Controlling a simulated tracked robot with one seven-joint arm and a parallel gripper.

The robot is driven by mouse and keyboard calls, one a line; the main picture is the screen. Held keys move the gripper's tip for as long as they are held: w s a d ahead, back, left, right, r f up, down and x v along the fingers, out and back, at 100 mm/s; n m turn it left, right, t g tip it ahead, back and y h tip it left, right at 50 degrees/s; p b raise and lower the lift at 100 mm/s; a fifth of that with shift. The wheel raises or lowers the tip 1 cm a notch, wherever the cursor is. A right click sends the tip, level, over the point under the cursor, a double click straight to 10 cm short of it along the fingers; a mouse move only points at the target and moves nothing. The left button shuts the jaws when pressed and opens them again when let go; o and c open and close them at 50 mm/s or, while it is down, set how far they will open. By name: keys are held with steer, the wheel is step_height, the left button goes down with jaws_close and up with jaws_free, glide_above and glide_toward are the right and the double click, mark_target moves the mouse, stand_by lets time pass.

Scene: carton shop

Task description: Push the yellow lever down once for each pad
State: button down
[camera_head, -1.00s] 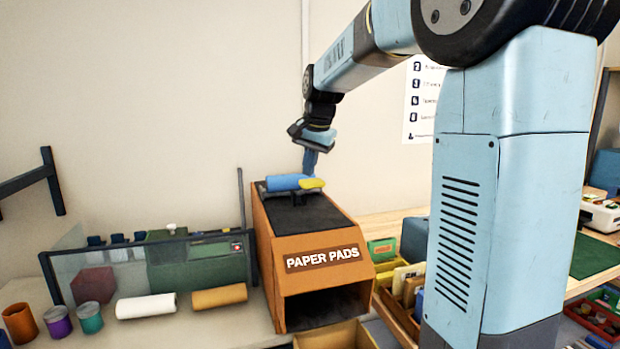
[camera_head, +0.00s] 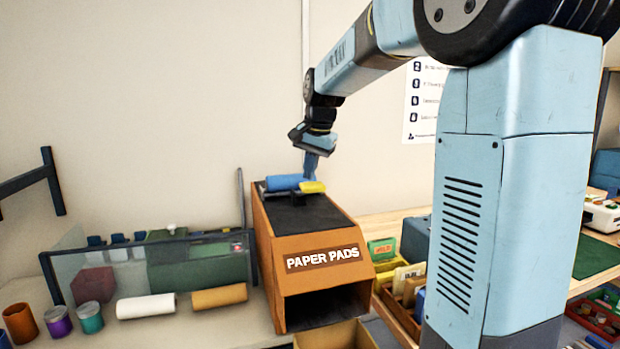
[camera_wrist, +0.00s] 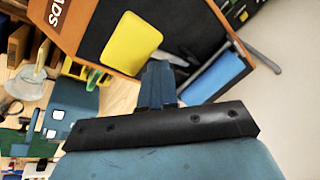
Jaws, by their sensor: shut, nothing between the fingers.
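The yellow lever (camera_head: 313,187) is a flat paddle on top of the orange dispenser (camera_head: 318,240) labelled PAPER PADS. It also shows in the wrist view (camera_wrist: 131,43). My gripper (camera_head: 311,173) is shut and empty, pointing down with its tips at the lever's rear edge in the head view. In the wrist view the closed fingers (camera_wrist: 159,80) are just beside the lever; I cannot tell whether they touch it. A blue roll (camera_head: 284,183) lies beside the lever on the dispenser. The dispenser's front opening is dark, and no pad shows inside it.
An open cardboard tray (camera_head: 335,336) sits below the dispenser's opening. Bins of small boxes (camera_head: 405,290) crowd the right. The air above the dispenser's front is clear.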

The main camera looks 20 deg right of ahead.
mark_target(312, 182)
steer(key=shift+s+f, duration=0.4)
steer(key=shift+f, duration=0.35)
steer(key=shift+s+f, duration=0.35)
steer(key=shift+f, duration=0.35)
stand_by(2.3)
steer(key=shift+w+r, duration=0.45)
steer(key=shift+r, duration=0.45)
steer(key=shift+w+r, duration=0.45)
steer(key=shift+r, duration=0.4)
steer(key=shift+w+r, duration=0.45)
steer(key=shift+r, duration=0.45)
steer(key=shift+r, duration=0.1)
steer(key=w+r, duration=0.1)
steer(key=r, duration=0.1)
steer(key=w+r, duration=0.1)
steer(key=r, duration=0.1)
steer(key=shift+w+r, duration=0.1)
steer(key=shift+w, duration=0.1)
steer(key=shift+s, duration=0.1)
